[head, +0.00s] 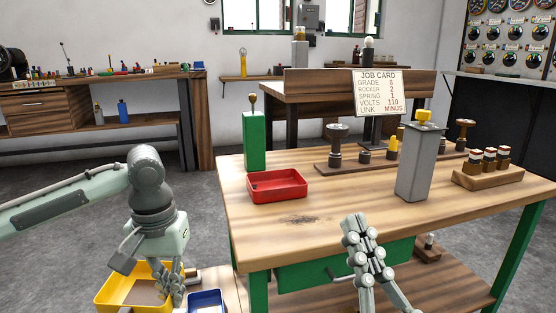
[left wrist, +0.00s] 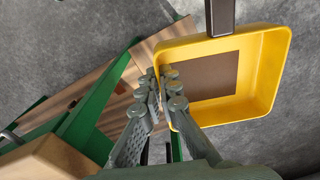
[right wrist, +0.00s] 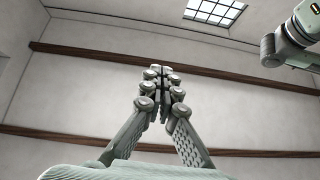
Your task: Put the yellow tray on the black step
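The yellow tray (head: 112,289) is at the lower left of the head view, left of the workbench, with a brown patch on its floor. The yellow tray also fills the upper right of the left wrist view (left wrist: 262,75), with grey floor behind it. My left gripper (head: 172,283) is at the tray's right side; in the left wrist view my left gripper's fingers (left wrist: 162,75) close on the near wall. My right gripper (head: 354,222) is in front of the workbench; its fingertips meet with nothing between them (right wrist: 160,70). I cannot pick out the black step.
A blue tray (head: 207,304) is just right of my left gripper. The bench's front middle is clear.

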